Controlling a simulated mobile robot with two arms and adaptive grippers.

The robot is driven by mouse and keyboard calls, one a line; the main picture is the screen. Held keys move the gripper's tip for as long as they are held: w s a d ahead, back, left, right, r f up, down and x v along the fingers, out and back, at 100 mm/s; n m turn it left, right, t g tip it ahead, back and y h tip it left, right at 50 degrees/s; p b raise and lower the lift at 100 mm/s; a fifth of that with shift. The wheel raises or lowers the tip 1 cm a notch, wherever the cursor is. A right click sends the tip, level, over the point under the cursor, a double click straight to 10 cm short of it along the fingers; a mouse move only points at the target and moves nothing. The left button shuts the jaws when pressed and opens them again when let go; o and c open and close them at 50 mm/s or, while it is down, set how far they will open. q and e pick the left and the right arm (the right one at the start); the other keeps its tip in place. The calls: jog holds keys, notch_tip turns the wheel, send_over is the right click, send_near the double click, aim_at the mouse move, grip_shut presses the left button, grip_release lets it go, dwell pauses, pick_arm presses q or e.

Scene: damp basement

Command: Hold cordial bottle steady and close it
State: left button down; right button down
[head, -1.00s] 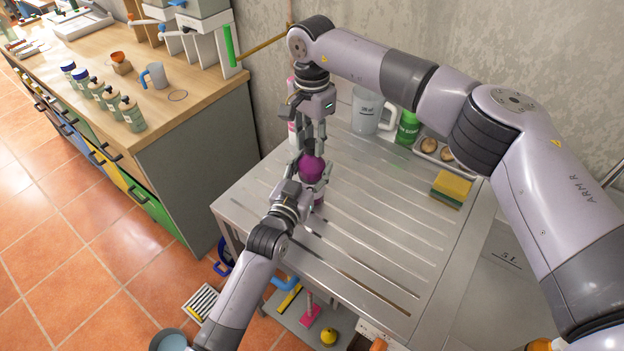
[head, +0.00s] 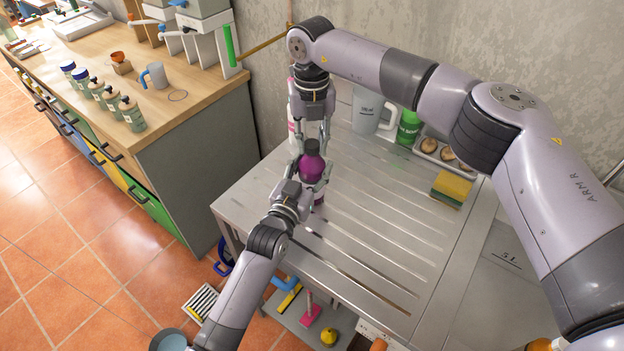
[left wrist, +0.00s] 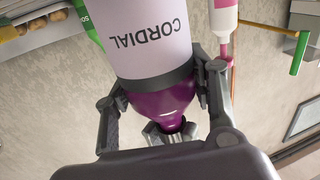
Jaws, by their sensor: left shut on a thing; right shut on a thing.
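In the left wrist view the bottle (left wrist: 150,40) appears upside down, with a white "CORDIAL" label and purple shoulder. My left gripper (head: 311,176) is shut around the bottle's body; its fingers (left wrist: 160,92) press on both sides. My right gripper (head: 312,138) points down from above, its fingers on either side of the cap, shut on it. In the left wrist view the cap is mostly hidden. Whether it is fully seated I cannot tell.
A white and pink bottle (left wrist: 225,22) stands close behind. A grey jug (head: 367,108), a green bottle (head: 408,127), a tray (head: 432,147) and a yellow sponge (head: 451,186) line the back of the table (head: 350,235). The table's front is clear.

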jog(key=m, duration=0.6)
jog(key=shift+m, duration=0.4)
jog(key=m, duration=0.4)
jog(key=c, duration=1.3)
grip_release()
jog(key=shift+r, duration=2.25)
jog(key=shift+c, duration=0.2)
